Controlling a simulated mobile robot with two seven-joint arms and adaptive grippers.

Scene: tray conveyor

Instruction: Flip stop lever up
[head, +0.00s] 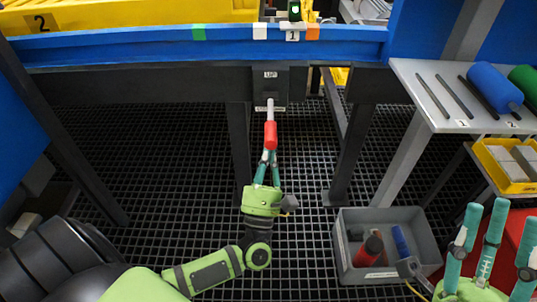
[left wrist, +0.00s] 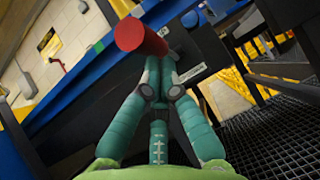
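The stop lever's red handle (head: 270,135) sits on a grey shaft that comes out of a dark plate (head: 270,88) below the blue conveyor rail. In the head view the lever points toward me, away from the small label (head: 270,74) on the plate. My left gripper (head: 268,156) has its fingertips drawn together at the handle's near end. In the left wrist view the fingertips (left wrist: 165,68) meet just below the red handle (left wrist: 140,38); I see nothing held between them, and cannot tell whether they touch it. My right gripper (head: 492,230) is open and empty at lower right.
The blue rail (head: 130,48) with a green-lit device (head: 295,11) runs across the back. Dark legs (head: 239,150) stand either side of the lever. A grey bin (head: 340,250) with red and blue items stands on the grid floor; a white table (head: 420,75) holds rods at right.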

